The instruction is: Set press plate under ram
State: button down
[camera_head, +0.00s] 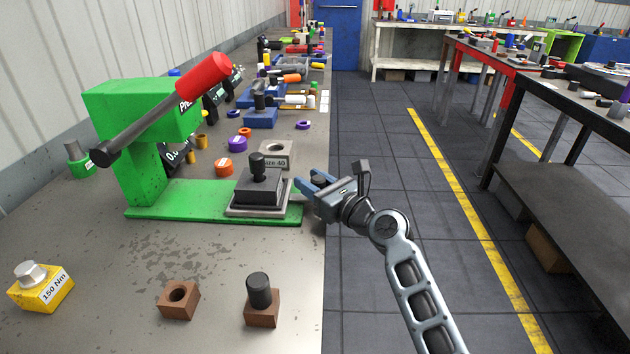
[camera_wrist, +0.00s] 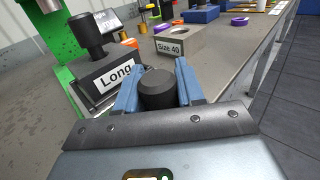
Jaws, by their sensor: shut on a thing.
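The green press (camera_head: 140,105) stands on the bench at left, with a red-gripped lever and a flat green base (camera_head: 165,205). A dark block with a black knob (camera_head: 260,190) sits in a grey-rimmed holder on the base's right end; its label reads "Long" in the wrist view (camera_wrist: 118,75). My gripper (camera_head: 316,184) is at the bench's right edge, just right of that block. In the wrist view its blue fingers (camera_wrist: 157,85) are shut on a black cylindrical knob (camera_wrist: 157,92). What lies under this knob is hidden. The ram's lower end is not clear in the head view.
A grey "Size 40" block (camera_head: 276,153) with a hole lies behind the holder. An orange ring (camera_head: 224,167) lies beside it. Two brown blocks (camera_head: 178,299) (camera_head: 262,302) and a yellow "150 Nm" block (camera_head: 40,288) stand in front.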

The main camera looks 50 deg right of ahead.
jog(key=shift+w+a+r+p, duration=0.15)
jog(key=shift+w+a+p, duration=0.6)
jog(key=shift+w+a, duration=0.45)
jog(key=shift+w, duration=0.3)
jog(key=c, duration=0.8)
grip_release()
jog(key=s, duration=0.6)
jog(key=shift+s+a+f+b, duration=0.15)
jog(key=shift+a+f+b, duration=0.1)
jog(key=shift+a+b, duration=0.15)
jog(key=shift+s+r, duration=0.1)
jog(key=shift+s, duration=0.65)
